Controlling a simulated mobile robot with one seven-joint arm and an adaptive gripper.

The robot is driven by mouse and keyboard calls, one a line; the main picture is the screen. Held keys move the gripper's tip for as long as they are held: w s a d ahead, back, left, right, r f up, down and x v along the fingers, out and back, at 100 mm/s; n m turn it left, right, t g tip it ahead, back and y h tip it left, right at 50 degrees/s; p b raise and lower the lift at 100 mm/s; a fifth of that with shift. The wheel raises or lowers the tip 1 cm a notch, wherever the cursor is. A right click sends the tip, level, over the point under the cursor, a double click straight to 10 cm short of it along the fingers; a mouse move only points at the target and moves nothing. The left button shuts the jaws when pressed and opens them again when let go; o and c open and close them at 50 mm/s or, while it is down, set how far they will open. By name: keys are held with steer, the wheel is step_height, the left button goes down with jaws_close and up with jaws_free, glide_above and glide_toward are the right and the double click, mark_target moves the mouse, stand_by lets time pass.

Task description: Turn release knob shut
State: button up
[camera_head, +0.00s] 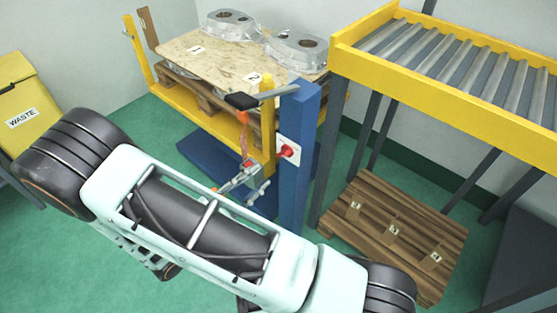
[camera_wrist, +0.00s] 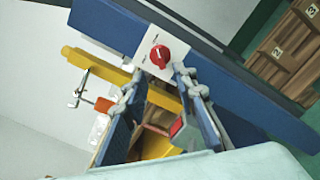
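The release knob (camera_head: 288,151) is red and sits on a white plate on the side of a blue post (camera_head: 302,120). In the wrist view the knob (camera_wrist: 159,56) faces me, with a pale pointer mark on it and small dark marks on the plate. My gripper (camera_head: 262,175) is left of the knob in the head view. In the wrist view my gripper (camera_wrist: 157,78) is open, with its two fingertips apart just below the knob. Nothing is between them, and they look clear of the knob.
A yellow frame (camera_head: 218,125) carries a pallet board with castings (camera_head: 295,50) behind the post. A roller conveyor (camera_head: 450,65) stands at right, above a wooden pallet (camera_head: 395,235). A yellow waste bin (camera_head: 25,105) is at left. An orange handle (camera_head: 243,118) hangs near the post.

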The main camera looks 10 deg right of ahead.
mark_target(282, 156)
steer(key=b+x, duration=0.2)
steer(key=x, duration=0.7)
steer(key=shift+w+d, duration=0.1)
steer(key=shift+d, duration=0.1)
jaws_close()
